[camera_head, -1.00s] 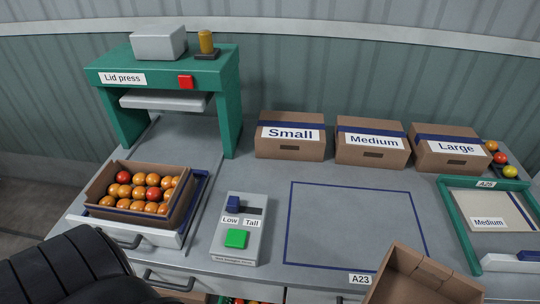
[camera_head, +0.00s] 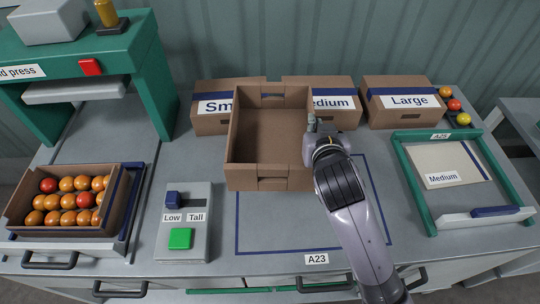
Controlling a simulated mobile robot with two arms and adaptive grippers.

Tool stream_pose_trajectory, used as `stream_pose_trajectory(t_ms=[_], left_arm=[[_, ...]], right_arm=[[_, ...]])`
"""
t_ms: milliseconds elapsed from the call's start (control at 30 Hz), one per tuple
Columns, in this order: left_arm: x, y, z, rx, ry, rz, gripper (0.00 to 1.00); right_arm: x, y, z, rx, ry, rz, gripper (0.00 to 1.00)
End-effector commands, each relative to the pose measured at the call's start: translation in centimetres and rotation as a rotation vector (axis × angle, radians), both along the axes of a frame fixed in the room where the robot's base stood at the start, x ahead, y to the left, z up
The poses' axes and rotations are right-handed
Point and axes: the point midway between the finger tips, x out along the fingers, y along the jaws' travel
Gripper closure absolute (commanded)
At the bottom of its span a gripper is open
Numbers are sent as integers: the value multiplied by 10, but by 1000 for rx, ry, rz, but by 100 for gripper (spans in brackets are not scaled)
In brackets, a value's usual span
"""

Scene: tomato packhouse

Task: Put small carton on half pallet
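An empty, open-topped brown carton (camera_head: 270,183) is in front of the boxes marked Small (camera_head: 210,124) and Medium (camera_head: 344,117), covering part of both labels. No label shows on the open carton, and its size class cannot be read. My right gripper (camera_head: 313,124) is at the carton's right wall and appears shut on it, though the wall partly hides the fingers. The carton seems held above the bench, over the left back part of the blue outlined area. My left gripper is not in view. No half pallet is in view.
A box marked Large (camera_head: 405,114) stands back right. A Low/Tall control box (camera_head: 183,246) stands front left. A green frame (camera_head: 407,183) holds a Medium panel (camera_head: 449,170).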

Motion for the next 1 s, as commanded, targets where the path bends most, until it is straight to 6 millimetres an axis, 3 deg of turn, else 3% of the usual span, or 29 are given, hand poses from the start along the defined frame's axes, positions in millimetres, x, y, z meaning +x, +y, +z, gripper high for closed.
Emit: stream_pose_trajectory(t_ms=[33,133,300,367,800,1000], left_arm=[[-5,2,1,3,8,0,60],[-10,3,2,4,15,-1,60],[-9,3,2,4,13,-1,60],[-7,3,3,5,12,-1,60],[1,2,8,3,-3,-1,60],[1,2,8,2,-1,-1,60]], right_arm=[[10,9,14,5,-8,13,100],[21,20,27,3,-4,34,100],[27,29,30,-2,2,53,100],[28,29,21,-4,6,54,100],[27,28,-92,-4,6,54,100],[27,29,-118,-1,0,54,100]])
